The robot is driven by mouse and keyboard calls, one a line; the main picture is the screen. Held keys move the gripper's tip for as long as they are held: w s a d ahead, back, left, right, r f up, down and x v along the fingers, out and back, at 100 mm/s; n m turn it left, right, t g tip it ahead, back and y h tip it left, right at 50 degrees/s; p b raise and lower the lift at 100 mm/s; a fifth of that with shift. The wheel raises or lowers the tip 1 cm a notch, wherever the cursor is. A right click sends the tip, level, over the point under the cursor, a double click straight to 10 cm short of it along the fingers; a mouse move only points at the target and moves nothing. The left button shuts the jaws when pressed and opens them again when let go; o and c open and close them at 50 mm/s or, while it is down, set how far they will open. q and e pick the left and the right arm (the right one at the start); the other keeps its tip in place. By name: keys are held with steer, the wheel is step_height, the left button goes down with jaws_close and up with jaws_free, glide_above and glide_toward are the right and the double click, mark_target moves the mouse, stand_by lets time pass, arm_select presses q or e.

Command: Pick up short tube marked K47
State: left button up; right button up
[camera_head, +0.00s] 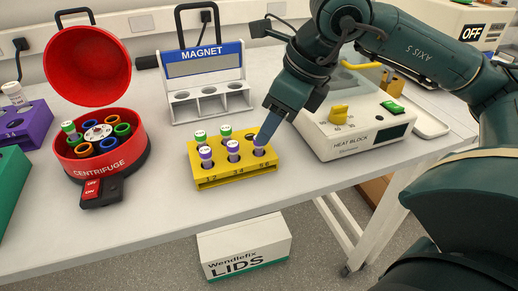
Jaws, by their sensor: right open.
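A yellow rack (238,174) stands near the table's front edge and holds several short tubes. Two green-capped tubes (225,132) show in its back row. Purple-capped tubes stand in the front row: left (206,153), middle (233,147) and right (259,141). The cap labels are too small to read, so I cannot tell which tube is K47. My right gripper (264,134) is open and points down at the rack's right end, at the right purple-capped tube. It hides the back right slot. My left gripper is not in view.
A red centrifuge (100,166) with its lid open stands left of the rack. A white magnet stand (205,103) is behind it. A heat block (352,143) is close on the right. Purple (29,128) and green racks are at far left. A lids box (244,249) is below the table.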

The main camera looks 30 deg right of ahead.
mark_target(259, 151)
steer(key=x, duration=0.4)
steer(key=shift+s+a+f, duration=0.1)
steer(key=shift+a+f, duration=0.05)
steer(key=shift+a, duration=0.15)
steer(key=shift+c, duration=0.3)
jaws_close()
